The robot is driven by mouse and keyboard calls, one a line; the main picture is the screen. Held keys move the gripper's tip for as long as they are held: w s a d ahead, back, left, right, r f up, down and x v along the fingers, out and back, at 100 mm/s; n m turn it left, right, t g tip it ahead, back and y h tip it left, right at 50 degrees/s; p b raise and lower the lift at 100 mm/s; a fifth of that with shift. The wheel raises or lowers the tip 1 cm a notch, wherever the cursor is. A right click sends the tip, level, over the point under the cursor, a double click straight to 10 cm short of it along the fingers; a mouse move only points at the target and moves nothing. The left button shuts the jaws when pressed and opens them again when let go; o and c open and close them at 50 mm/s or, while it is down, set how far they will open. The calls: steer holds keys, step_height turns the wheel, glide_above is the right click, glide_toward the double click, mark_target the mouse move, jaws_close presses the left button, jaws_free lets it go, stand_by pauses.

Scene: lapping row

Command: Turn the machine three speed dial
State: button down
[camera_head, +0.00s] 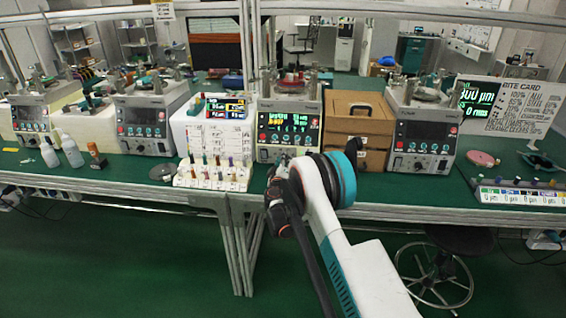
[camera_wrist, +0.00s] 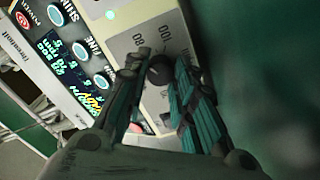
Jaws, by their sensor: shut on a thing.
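My gripper (camera_head: 284,163) is at the lower front of this machine and hides the dial in the head view. In the wrist view the speed dial (camera_wrist: 160,70) is a round black knob on a grey scale plate (camera_wrist: 140,43) marked with numbers such as 80 and 100. My gripper (camera_wrist: 163,78) is shut on the dial, one finger on each side. The fingers hide part of the scale, and I cannot read the dial's setting.
A white rack of small coloured-top bottles (camera_head: 212,176) stands left of my gripper. Similar machines stand further left (camera_head: 148,122) and right (camera_head: 420,138). A stool (camera_head: 438,270) is below the bench.

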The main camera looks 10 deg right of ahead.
stand_by(0.3)
steer(key=c, duration=1.3)
jaws_free()
steer(key=v, duration=1.2)
